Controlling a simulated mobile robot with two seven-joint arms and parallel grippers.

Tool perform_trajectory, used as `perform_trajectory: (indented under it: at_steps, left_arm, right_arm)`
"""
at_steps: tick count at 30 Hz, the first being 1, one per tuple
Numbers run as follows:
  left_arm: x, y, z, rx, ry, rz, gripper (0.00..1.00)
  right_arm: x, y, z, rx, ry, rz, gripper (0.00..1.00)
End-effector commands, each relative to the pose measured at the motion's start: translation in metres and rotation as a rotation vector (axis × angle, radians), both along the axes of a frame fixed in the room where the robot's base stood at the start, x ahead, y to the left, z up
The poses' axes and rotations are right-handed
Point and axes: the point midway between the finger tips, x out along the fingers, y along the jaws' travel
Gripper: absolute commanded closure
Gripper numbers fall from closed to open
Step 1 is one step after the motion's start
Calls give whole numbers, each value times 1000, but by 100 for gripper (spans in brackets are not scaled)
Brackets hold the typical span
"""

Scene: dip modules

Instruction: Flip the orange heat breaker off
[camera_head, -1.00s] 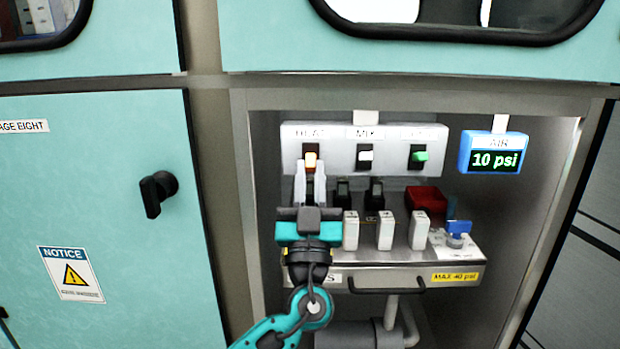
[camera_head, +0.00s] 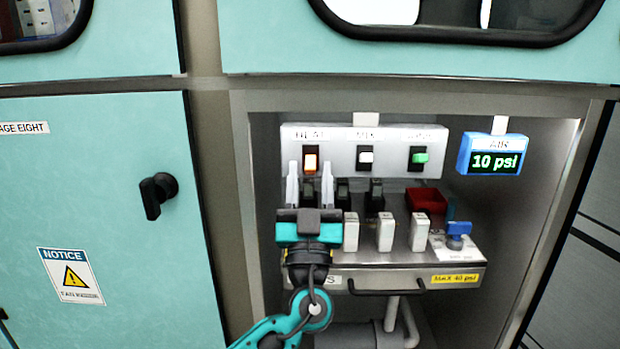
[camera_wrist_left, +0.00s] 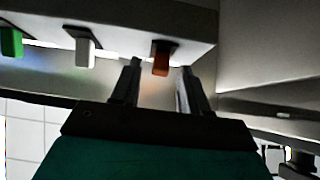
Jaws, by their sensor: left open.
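The orange heat breaker (camera_head: 311,162) is a lit rocker in a black slot at the left of the white breaker panel (camera_head: 292,150). The heat label above it is partly readable. It also shows in the left wrist view (camera_wrist_left: 161,60), just beyond the fingertips. My left gripper (camera_head: 310,172) is open, its two light fingers upright with one on each side below the orange breaker. My right gripper is not in view.
White (camera_head: 366,157) and green (camera_head: 419,156) breakers sit to the right. Below are white modules (camera_head: 385,232), a red block (camera_head: 426,199) and a blue valve (camera_head: 457,231). A blue air gauge (camera_head: 492,153) reads 10 psi. The cabinet frame (camera_head: 242,200) borders the left.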

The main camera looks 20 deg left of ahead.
Motion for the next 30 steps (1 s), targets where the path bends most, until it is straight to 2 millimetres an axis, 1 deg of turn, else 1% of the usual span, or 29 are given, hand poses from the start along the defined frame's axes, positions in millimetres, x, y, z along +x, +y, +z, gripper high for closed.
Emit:
perform_trajectory:
  at_steps: [5, 8, 15, 21, 25, 30]
  left_arm:
    - [-9, -3, -10, 1, 3, -1, 55]
    - [-21, -6, -23, 2, 5, -1, 55]
    - [-59, -17, -60, 1, 3, -1, 55]
    - [-81, -23, -82, 1, 3, -1, 55]
    - [-87, -25, -88, 1, -1, -1, 55]
    - [-89, -26, -90, 1, -1, -1, 55]
  right_arm:
    - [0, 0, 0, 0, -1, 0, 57]
    - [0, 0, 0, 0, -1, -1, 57]
    - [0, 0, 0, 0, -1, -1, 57]
    - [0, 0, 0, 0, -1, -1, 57]
    - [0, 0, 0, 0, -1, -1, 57]
    - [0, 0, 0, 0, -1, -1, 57]
